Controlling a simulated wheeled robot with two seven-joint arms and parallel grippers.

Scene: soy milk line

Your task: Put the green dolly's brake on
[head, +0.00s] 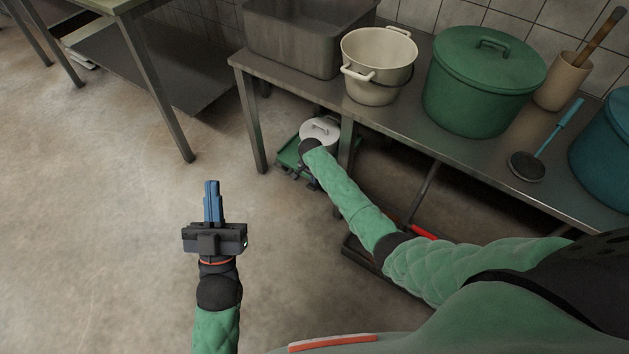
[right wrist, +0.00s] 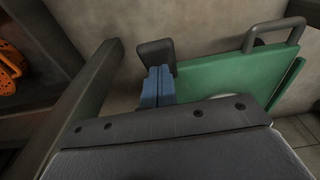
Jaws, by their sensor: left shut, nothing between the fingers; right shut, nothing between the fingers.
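The green dolly (head: 288,153) stands on the floor by the legs of the steel table, with a pale lidded pot (head: 321,129) on it. My right arm reaches down to it and hides part of it in the head view. In the right wrist view the green deck (right wrist: 220,82) lies behind my right gripper (right wrist: 158,82), whose blue fingers are shut and empty. A dark rounded lever-like piece (right wrist: 155,50), possibly the brake, stands right beside the fingertips; I cannot tell whether they touch. My left gripper (head: 212,188) is shut and empty over open floor.
The steel table (head: 400,118) carries a cream pot (head: 375,80), a green lidded pot (head: 480,95) and a steel basin (head: 292,45). A table leg (right wrist: 85,105) runs close left of my right gripper. An orange item (right wrist: 10,65) lies further left.

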